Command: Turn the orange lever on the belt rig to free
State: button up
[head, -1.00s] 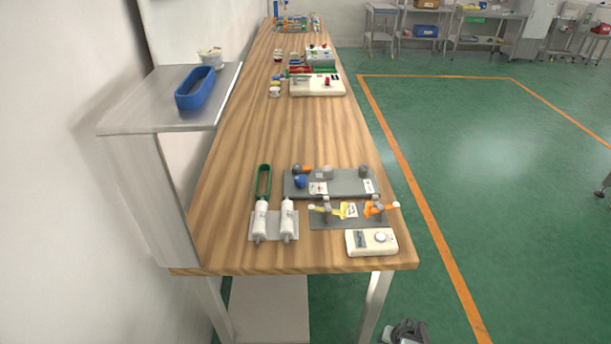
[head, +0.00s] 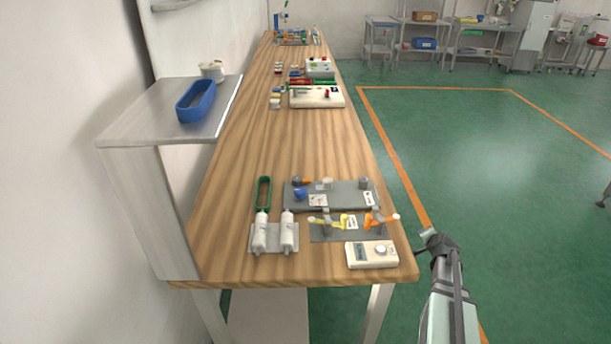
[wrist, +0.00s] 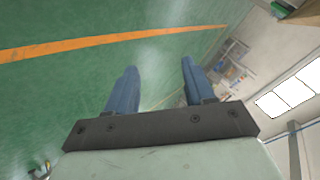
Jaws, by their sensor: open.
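A grey rig plate (head: 345,200) on the near part of the bench carries a blue knob, grey cylinders and a small orange lever (head: 305,181) at its back left. In front of it, a darker plate (head: 347,234) carries a yellow lever (head: 330,222) and a larger orange lever (head: 381,221). I cannot tell for sure which plate is the belt rig. My gripper (head: 428,240) is off the bench's right edge, apart from both plates. In the wrist view, its two blue fingers (wrist: 158,82) are spread with nothing between them. No lever shows there.
A metal shelf (head: 150,125) holds a blue tray (head: 196,100). The middle of the bench is clear.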

jog(key=w+a+r+m+t+y, duration=0.1)
jog(key=w+a+r, duration=0.1)
jog(key=w+r, duration=0.75)
jog(key=w+a+r+m+t+y, duration=0.1)
jog(key=w+a+r+m, duration=0.15)
jog(key=w+r, duration=0.7)
notch_tip(320, 180, up, 12)
jog(key=m+g, duration=0.2)
jog(key=g, duration=1)
send_over(306, 179)
notch_tip(306, 179, down, 13)
jog(key=shift+s+a+f, duration=0.1)
jog(key=shift+s+f, duration=0.05)
jog(key=shift+f, duration=0.05)
grip_shut()
